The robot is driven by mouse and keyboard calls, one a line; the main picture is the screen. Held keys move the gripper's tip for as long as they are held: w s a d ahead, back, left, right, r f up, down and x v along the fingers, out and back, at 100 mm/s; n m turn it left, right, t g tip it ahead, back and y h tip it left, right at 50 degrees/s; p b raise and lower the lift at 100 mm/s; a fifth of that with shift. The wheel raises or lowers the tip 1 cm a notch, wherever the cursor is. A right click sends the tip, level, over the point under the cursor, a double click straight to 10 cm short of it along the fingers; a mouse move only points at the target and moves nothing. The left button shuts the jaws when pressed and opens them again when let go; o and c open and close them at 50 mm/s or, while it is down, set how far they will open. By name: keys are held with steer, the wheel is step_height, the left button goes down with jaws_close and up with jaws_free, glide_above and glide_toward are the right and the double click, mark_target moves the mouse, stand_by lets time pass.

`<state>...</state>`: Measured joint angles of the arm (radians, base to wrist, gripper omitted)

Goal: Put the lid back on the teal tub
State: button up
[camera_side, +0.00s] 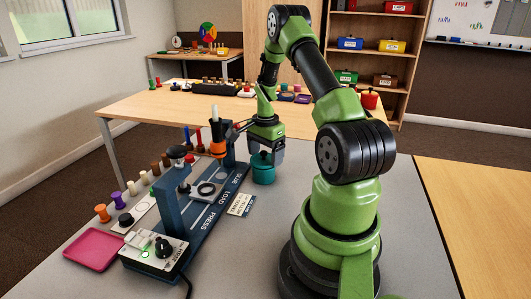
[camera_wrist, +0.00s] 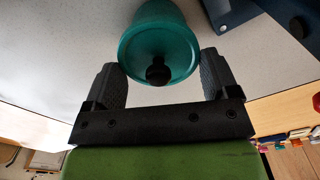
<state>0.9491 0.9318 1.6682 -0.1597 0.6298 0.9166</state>
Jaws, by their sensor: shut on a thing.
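The teal tub (camera_side: 263,174) stands on the grey table, right of the blue press board, directly below my gripper (camera_side: 267,148). In the wrist view the tub's body (camera_wrist: 160,14) shows behind its round teal lid (camera_wrist: 150,48), which has a black knob (camera_wrist: 158,72) facing the camera. My gripper's two dark fingers (camera_wrist: 161,64) are on opposite sides of the lid's rim, shut on it. The lid lies over the tub's mouth. I cannot tell whether it is fully seated or a slight gap is left.
The blue press board (camera_side: 215,199) with its upright posts stands close left of the tub. A printed card (camera_side: 241,205) lies in front. Several coloured pegs (camera_side: 133,188) and a pink tray (camera_side: 93,249) are further left. A wooden table (camera_side: 140,113) stands behind.

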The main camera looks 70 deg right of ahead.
steer(key=shift+f, duration=0.15)
stand_by(0.5)
steer(key=o, duration=0.8)
steer(key=shift+r, duration=3.55)
jaws_close()
